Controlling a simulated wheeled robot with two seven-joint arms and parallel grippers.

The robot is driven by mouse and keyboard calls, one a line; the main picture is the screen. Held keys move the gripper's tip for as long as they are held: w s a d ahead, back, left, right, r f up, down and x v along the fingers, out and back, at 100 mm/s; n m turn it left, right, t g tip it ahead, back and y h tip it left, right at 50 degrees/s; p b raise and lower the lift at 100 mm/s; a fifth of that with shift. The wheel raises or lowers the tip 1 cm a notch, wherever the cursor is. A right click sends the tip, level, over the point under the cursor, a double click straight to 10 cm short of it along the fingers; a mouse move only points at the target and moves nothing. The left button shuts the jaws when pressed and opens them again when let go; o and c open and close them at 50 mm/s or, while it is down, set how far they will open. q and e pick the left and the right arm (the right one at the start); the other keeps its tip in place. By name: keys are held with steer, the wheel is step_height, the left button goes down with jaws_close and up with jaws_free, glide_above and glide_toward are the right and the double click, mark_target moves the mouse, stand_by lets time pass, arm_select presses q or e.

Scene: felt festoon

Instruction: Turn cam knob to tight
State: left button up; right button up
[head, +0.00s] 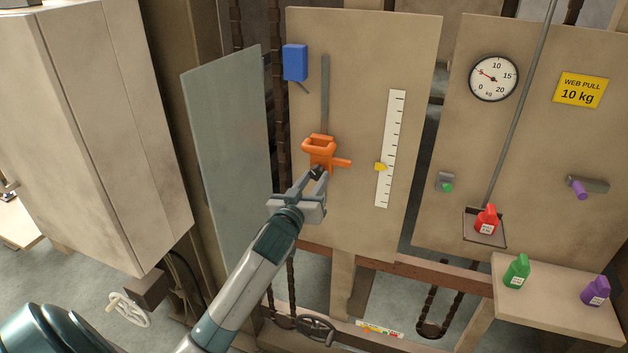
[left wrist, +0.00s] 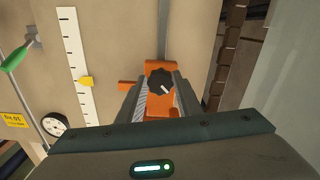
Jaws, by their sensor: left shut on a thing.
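The orange slider block (head: 320,150) sits on a grey vertical rail (head: 325,95) on the beige panel. It also shows in the left wrist view (left wrist: 157,68). A dark lobed cam knob (left wrist: 160,81) with a white mark is on the block's face. In the left wrist view the mark slants toward the lower right. My left gripper (head: 318,176) is at the block's lower part, its jaws (left wrist: 159,92) shut on the knob from both sides. In the head view the knob is mostly hidden by the gripper. My right gripper is not in view.
A white scale (head: 391,140) with a yellow pointer (head: 380,167) stands right of the block. A blue box (head: 295,62) is upper left. A grey-green plate (head: 228,150) stands left.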

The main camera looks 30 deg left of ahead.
arm_select(q)
steer(key=m+p, duration=0.2)
steer(key=m, duration=0.1)
steer(key=shift+a+r+m, duration=0.1)
steer(key=shift+r+m, duration=0.1)
steer(key=shift+m, duration=0.1)
steer(key=m+p, duration=0.2)
steer(key=m, duration=0.3)
steer(key=shift+a+p, duration=0.1)
steer(key=shift+p, duration=0.2)
steer(key=m+p, duration=0.1)
steer(key=m, duration=0.3)
steer(key=shift+m+p, duration=0.4)
steer(key=m+p, duration=0.1)
steer(key=m, duration=0.3)
steer(key=shift+m, duration=0.3)
steer(key=o, duration=1)
steer(key=shift+o, duration=0.2)
steer(key=shift+s, duration=0.15)
